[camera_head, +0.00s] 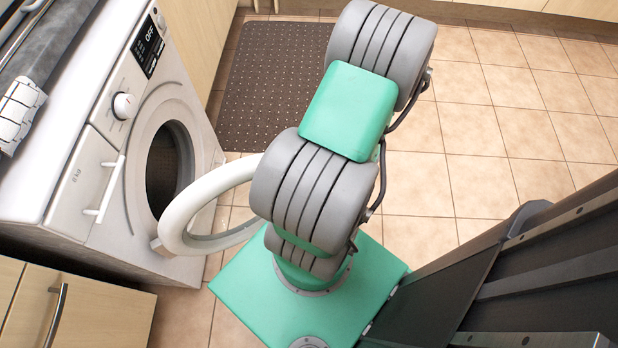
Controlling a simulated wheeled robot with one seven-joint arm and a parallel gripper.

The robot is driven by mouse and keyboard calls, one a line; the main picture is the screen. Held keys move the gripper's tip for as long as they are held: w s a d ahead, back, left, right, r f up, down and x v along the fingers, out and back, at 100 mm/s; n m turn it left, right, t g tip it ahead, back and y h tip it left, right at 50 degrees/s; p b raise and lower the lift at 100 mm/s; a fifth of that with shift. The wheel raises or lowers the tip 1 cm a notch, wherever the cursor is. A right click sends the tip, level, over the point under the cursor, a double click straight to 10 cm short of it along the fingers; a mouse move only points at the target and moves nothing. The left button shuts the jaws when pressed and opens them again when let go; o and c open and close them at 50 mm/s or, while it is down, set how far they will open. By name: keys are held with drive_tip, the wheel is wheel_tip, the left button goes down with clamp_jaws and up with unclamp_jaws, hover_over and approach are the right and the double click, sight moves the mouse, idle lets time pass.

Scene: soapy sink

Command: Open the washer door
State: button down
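The washer (75,200) stands at the left, a white front loader with a knob and a dark display reading OFF. Its round door (183,218) is swung out from the front, standing well open toward my arm. The dark drum opening (166,172) shows behind it. The door's right part is hidden behind my grey and green arm links, so I cannot tell whether anything touches it there. My gripper does not show in this view.
A dark dotted mat (278,85) lies on the tiled floor behind the door. A cabinet with a bar handle (57,312) is at the lower left. Grey cloth and a white checked cloth (18,112) lie atop the washer. Tiled floor (500,140) at the right is clear.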

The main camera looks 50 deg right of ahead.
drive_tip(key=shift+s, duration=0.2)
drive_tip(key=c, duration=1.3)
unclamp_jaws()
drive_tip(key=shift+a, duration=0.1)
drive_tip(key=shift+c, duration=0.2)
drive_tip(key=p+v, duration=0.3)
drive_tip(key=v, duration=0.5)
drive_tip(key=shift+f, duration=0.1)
